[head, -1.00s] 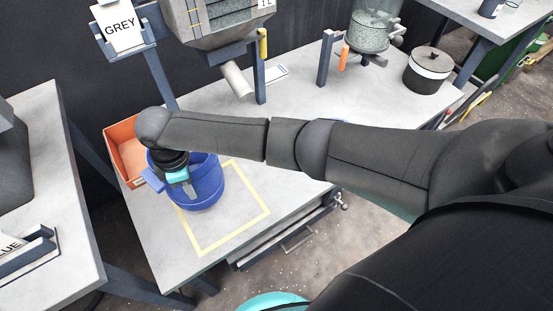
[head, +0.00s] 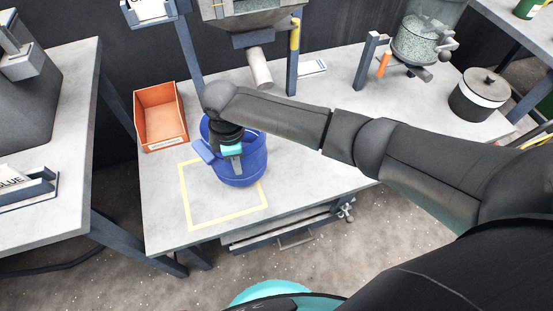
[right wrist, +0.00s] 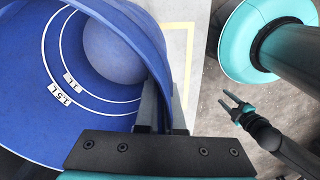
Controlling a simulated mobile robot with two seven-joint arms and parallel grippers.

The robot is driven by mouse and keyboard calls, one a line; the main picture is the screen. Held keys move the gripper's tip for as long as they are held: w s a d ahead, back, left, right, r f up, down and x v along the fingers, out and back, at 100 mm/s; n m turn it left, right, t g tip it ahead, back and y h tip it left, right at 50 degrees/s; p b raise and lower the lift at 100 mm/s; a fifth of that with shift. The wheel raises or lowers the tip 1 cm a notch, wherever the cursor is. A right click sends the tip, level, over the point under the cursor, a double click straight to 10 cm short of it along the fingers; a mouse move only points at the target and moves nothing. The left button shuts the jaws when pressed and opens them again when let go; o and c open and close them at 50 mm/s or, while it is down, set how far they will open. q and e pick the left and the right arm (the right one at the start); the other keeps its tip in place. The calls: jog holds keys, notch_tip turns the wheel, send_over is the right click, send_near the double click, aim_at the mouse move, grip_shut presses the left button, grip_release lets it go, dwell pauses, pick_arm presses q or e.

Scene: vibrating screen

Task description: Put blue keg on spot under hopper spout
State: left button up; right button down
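The blue keg (head: 247,174) is an open-topped vessel over the back right part of a yellow square outline (head: 228,216) on the table. I cannot tell whether its base touches the table. My right gripper (head: 233,160) is at its near-left side. In the right wrist view the fingers (right wrist: 163,108) close around the wall of the keg (right wrist: 25,105), whose inside looks empty. The grey hopper spout (head: 260,68) hangs behind and above the keg. My forearm hides the table below it. My left gripper (right wrist: 228,104) shows open and empty over the floor in the right wrist view.
An orange bin (head: 161,118) stands left of the keg. A blue post (head: 292,70) with a yellow part stands right of the spout. A glass vessel (head: 420,40) and a lidded pot (head: 480,95) are farther right. The table's front left is clear.

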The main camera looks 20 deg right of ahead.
pick_arm(q)
jog(key=w+d+r+b, duration=0.3)
jog(key=w+d+r, duration=0.1)
jog(key=w, duration=0.1)
jog(key=shift+w+d+r+b, duration=0.3)
jog(key=shift+d+r+b, duration=0.05)
jog(key=shift+d+b, duration=0.05)
pick_arm(e)
jog(key=d+f, duration=0.3)
jog(key=d, duration=0.6)
jog(key=shift+w+d+f, duration=0.2)
jog(key=shift+w+d, duration=0.05)
jog(key=shift+d, duration=0.1)
jog(key=c, duration=1.5)
grip_release()
jog(key=shift+s+f, duration=0.1)
jog(key=shift+f, duration=0.1)
jog(key=o, duration=0.4)
jog(key=shift+o, duration=0.3)
